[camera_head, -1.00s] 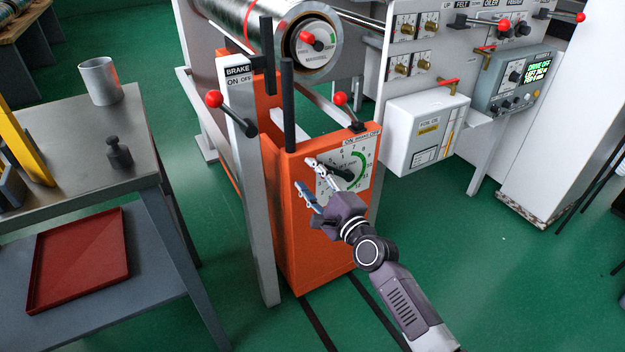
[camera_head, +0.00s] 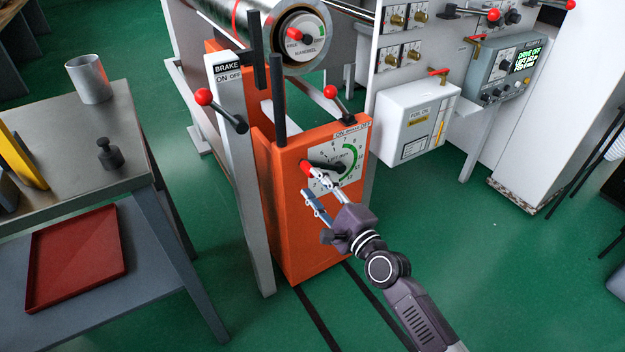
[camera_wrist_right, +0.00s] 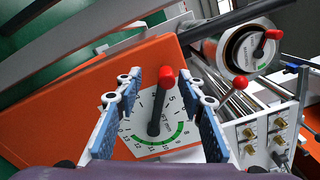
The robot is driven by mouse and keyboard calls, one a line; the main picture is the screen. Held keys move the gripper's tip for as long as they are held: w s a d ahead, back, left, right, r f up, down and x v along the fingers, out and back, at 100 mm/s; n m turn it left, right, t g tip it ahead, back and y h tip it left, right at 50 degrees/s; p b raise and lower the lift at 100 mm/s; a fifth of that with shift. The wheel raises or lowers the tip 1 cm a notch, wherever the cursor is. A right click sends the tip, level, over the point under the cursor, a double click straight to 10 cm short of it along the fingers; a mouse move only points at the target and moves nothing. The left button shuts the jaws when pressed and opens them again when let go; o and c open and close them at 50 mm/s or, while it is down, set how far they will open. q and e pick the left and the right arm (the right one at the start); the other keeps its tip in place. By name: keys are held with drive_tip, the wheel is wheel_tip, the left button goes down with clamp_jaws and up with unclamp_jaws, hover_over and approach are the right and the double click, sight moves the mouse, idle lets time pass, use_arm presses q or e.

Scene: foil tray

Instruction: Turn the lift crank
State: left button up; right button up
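The lift crank (camera_head: 325,166) is a black arm with a red knob (camera_head: 304,168), mounted on a white numbered dial (camera_head: 350,160) with a green arc. The dial is on the front of an orange box (camera_head: 315,262). My right gripper (camera_head: 310,184) is open just in front of the dial, its upper finger close to the red knob. In the right wrist view the red knob (camera_wrist_right: 166,78) and black crank arm (camera_wrist_right: 156,118) stand between the two spread blue-padded fingers, with visible gaps on both sides. My left gripper is not in view.
A brake post (camera_head: 245,190) with a red-knobbed lever (camera_head: 204,97) stands left of the box. Another red-knobbed lever (camera_head: 331,92) rises from the box top. A white box (camera_head: 415,122) is to the right. Green floor is clear in front.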

drive_tip(key=v, duration=0.3)
drive_tip(key=shift+a+r+p, duration=0.1)
drive_tip(key=shift+r+p, duration=0.05)
drive_tip(key=shift+p, duration=0.15)
drive_tip(key=shift+c, duration=0.3)
